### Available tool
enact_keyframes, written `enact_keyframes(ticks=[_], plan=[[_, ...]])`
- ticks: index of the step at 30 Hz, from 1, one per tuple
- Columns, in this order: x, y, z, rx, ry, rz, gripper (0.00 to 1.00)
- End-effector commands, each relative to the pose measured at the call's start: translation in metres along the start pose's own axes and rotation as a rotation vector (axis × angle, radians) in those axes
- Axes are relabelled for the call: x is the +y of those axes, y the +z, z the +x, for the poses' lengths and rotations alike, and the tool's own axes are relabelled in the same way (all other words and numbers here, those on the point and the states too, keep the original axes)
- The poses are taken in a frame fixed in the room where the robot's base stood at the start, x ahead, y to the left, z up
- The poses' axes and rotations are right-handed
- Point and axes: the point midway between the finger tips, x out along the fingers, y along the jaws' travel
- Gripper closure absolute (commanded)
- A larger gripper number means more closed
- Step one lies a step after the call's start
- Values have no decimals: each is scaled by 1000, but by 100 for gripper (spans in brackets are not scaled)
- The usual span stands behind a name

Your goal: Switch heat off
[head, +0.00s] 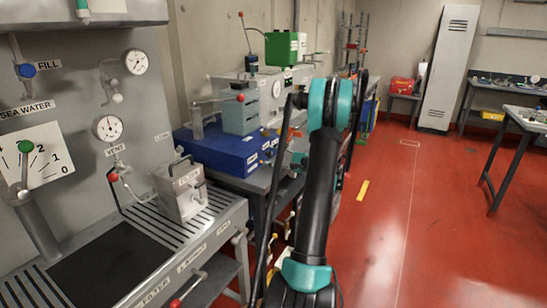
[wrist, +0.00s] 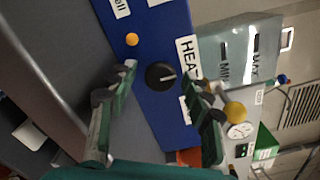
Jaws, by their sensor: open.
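A black round knob (wrist: 160,76) with a white pointer line sits on a blue panel (wrist: 150,25) in the wrist view. A white label beside it, partly covered by a finger, reads "HEA". My gripper (wrist: 163,80) is open, with one green finger on each side of the knob in the picture. I cannot tell whether either finger touches it. In the head view the blue box (head: 222,150) stands on a bench behind the arm. The knob and the gripper's fingertips are not clearly visible there.
A grey machine (head: 250,105) stands on the blue box. A filter bench (head: 215,225) is at left.

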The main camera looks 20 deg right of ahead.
Motion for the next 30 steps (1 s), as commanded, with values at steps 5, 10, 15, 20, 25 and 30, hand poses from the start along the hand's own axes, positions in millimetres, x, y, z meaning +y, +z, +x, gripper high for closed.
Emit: enact_keyframes(ticks=[5,10,15,20,25,30], plan=[[0,0,-5,1,0,0,50],[0,-1,-28,3,-2,0,50],[-1,-1,-64,4,-2,0,50],[0,-1,-94,3,-2,0,50],[0,0,-114,2,-1,0,50],[0,0,-120,0,0,0,50]])
